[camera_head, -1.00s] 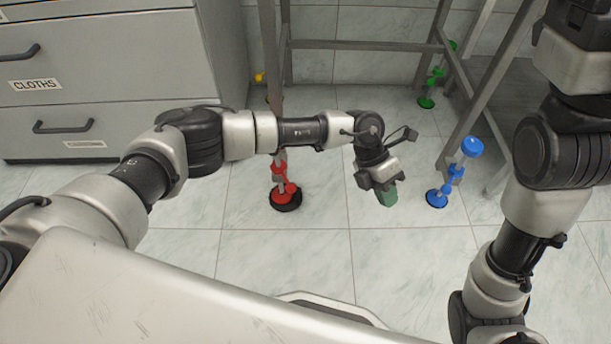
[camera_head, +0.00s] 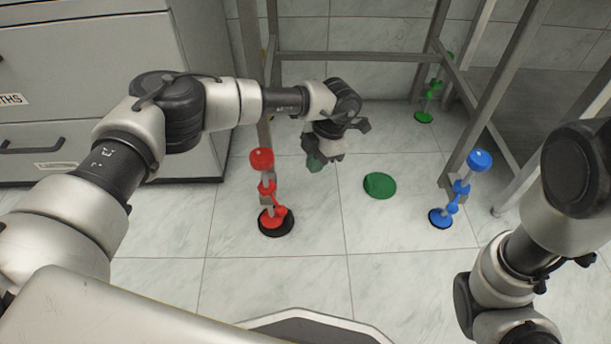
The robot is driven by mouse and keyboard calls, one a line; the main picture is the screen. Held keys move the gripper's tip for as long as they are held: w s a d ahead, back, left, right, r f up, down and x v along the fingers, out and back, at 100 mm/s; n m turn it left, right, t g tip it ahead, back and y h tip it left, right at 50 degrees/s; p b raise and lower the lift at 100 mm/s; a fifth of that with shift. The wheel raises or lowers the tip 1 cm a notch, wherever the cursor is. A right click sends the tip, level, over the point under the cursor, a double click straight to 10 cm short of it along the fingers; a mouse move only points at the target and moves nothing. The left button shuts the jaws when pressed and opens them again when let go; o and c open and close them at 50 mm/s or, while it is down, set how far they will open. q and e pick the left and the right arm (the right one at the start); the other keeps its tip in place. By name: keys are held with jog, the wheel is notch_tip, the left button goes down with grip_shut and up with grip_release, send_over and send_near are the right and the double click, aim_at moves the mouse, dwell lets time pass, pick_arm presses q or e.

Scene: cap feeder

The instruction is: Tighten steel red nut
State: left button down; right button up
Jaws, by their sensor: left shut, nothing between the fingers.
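The red fixture (camera_head: 267,188) stands upright on the floor, left of the middle. It has a red cap on top, small red fittings on its stem, and a red foot in a black ring. Which fitting is the steel red nut, I cannot tell. My left gripper (camera_head: 314,162) hangs right of the red fixture, apart from it in the picture.
A blue fixture (camera_head: 461,187) stands at the right and a green one (camera_head: 430,95) farther back. A green disc (camera_head: 380,185) lies on the floor between red and blue. A grey metal frame (camera_head: 350,56) stands behind, drawers (camera_head: 92,100) at the left. The front floor is mostly clear.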

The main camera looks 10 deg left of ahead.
aim_at(273, 198)
pick_arm(q)
jog(key=s+a+f+b, duration=0.4)
jog(key=f+b, duration=0.4)
jog(key=f, duration=0.1)
jog(key=shift+s+a, duration=0.25)
jog(key=shift+s, duration=0.05)
